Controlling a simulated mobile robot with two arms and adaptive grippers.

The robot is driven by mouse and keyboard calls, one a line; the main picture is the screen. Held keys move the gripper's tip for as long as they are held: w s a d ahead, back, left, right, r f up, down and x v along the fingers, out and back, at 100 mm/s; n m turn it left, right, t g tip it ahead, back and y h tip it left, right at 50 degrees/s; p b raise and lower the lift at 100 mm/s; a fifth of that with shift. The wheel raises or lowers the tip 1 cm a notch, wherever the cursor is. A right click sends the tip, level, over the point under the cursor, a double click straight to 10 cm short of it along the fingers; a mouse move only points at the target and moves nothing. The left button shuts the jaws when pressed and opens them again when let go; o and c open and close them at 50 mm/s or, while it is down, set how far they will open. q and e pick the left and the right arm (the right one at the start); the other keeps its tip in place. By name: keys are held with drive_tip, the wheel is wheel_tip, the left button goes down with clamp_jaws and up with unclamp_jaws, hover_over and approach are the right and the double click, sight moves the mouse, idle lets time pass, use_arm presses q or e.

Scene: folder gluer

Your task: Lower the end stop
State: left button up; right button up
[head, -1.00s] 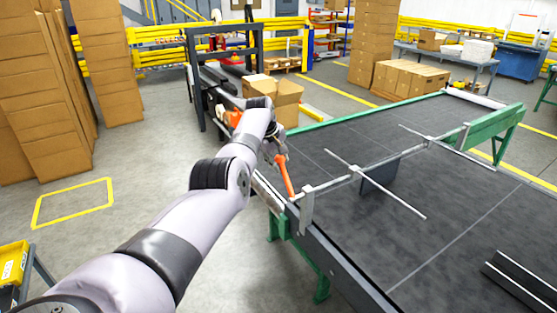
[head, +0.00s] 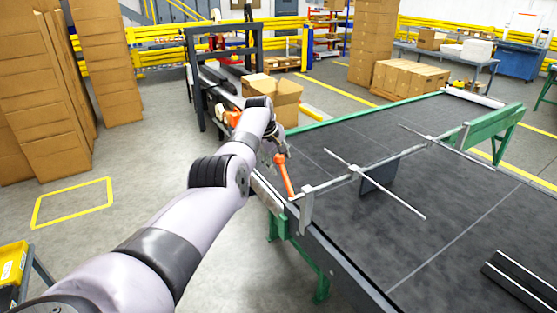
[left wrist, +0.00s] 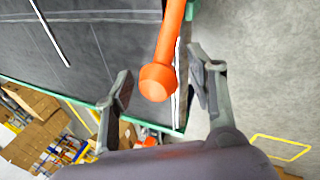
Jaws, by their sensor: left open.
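The end stop is a metal cross bar (head: 345,180) over the dark belt, with a thin rod and a dark plate (head: 380,176) on it. The plate stands upright at the belt; a gap beneath it is too small to judge. An orange lever handle (head: 286,178) rises from the bar's near-left end, tilted toward my left gripper (head: 274,150). In the left wrist view my left gripper (left wrist: 160,64) is open, its fingers on either side of the orange handle (left wrist: 168,42), near its round knob end. Contact is not visible. My right gripper is not in view.
The belt table (head: 455,225) has a green frame and fills the right side. Open cardboard boxes (head: 287,100) stand beyond my left gripper. Box stacks (head: 40,90) stand at the left.

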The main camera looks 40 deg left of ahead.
use_arm(q)
drive_tip(key=shift+s+r, duration=0.15)
drive_tip(key=shift+r, duration=0.3)
drive_tip(key=v, duration=1.1)
